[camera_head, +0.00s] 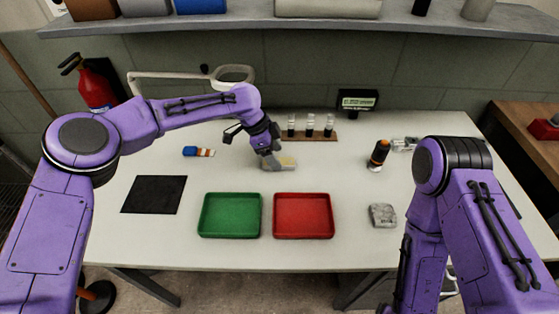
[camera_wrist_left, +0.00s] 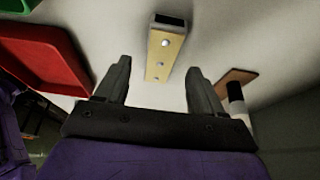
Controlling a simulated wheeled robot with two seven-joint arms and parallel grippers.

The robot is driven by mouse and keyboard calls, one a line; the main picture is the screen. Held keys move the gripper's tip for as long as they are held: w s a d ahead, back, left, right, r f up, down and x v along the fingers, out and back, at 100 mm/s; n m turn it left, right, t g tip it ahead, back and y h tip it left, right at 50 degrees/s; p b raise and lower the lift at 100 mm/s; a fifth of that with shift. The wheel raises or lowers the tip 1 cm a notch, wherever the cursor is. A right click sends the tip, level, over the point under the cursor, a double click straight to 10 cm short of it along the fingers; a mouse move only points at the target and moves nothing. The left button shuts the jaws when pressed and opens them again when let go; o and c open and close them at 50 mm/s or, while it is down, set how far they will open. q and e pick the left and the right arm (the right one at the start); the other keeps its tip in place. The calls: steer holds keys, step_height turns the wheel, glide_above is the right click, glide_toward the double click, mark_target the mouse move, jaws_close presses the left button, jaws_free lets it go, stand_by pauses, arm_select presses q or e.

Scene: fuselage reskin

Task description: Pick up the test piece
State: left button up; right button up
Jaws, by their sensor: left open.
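The test piece, a pale tan strip (camera_head: 287,161) with a dark end, lies on the white table beneath my left gripper and is partly hidden by it in the head view. In the left wrist view the strip (camera_wrist_left: 166,50) shows a row of small round studs and lies ahead of the fingers. My left gripper (camera_head: 272,161) is open; its two fingers also show in the left wrist view (camera_wrist_left: 159,80), with the strip's near end between their lines and nothing gripped. My right arm is at the right, but its gripper is out of view.
A green tray (camera_head: 230,234) and a red tray (camera_head: 303,235) stand at the table's front. A vial rack (camera_head: 325,137) stands just behind the strip. A black mat (camera_head: 154,195) lies left; an orange-black bottle (camera_head: 379,153) and a grey block (camera_head: 382,215) are right.

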arm_select(q)
steer(key=shift+x, duration=1.1)
steer(key=shift+f, duration=0.2)
steer(key=c, duration=1.1)
steer(key=shift+r, duration=0.1)
steer(key=shift+c, duration=0.2)
